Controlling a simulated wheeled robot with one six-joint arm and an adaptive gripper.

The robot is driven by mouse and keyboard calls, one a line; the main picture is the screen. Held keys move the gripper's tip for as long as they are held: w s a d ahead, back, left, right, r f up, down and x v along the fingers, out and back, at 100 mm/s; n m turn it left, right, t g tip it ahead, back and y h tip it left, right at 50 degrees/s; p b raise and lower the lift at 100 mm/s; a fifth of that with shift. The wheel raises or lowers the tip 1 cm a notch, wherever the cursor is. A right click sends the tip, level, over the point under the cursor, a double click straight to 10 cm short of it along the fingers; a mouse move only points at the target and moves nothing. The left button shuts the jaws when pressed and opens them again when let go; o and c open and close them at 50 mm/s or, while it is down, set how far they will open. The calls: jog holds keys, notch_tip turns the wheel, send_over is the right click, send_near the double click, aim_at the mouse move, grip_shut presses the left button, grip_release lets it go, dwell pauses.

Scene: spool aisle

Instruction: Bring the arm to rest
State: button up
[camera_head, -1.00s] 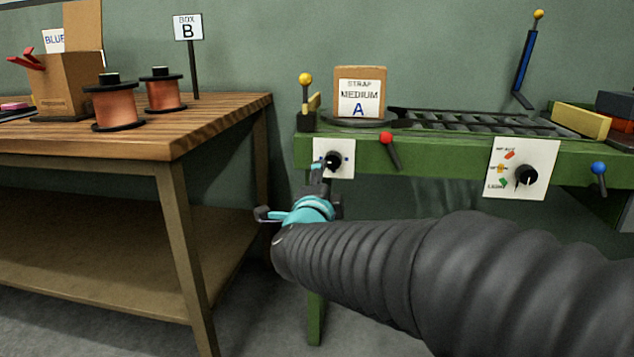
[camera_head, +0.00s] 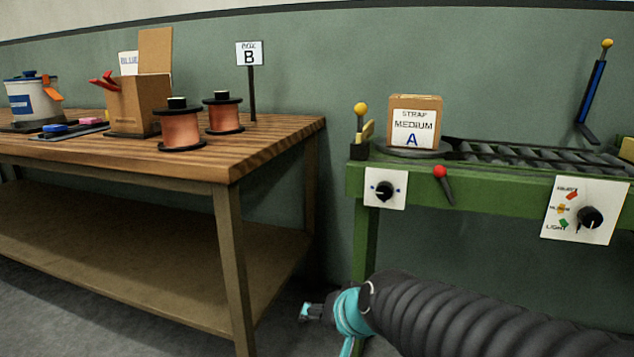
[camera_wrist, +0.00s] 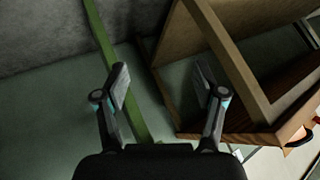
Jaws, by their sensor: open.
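My arm in its dark ribbed sleeve comes in from the lower right of the head view. My gripper (camera_head: 312,312) is at its end, low in front of the gap between the wooden table and the green bench, below both tops. In the wrist view my gripper (camera_wrist: 163,95) shows two fingers spread apart with nothing between them. Past the fingers are a green bench leg (camera_wrist: 103,40) and the wooden table's frame (camera_wrist: 225,55).
The wooden table (camera_head: 232,168) holds copper spools (camera_head: 181,131), an open carton (camera_head: 134,108) and a white bucket (camera_head: 30,102). The green bench (camera_head: 480,185) carries a box marked A (camera_head: 414,120), knob panels (camera_head: 385,189) and a red-knobbed lever (camera_head: 441,174). Sign B (camera_head: 249,55) stands behind.

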jog(key=s+d+r+n+g+h+p, duration=0.1)
jog(key=s+d+r+h+p, duration=0.3)
jog(key=s+d, duration=1)
notch_tip(320, 180, up, 4)
jog(key=s+g+p, duration=0.1)
jog(key=p, duration=0.2)
jog(key=shift+f+n, duration=0.15)
jog(key=shift+n, duration=0.25)
jog(key=shift+s, duration=0.1)
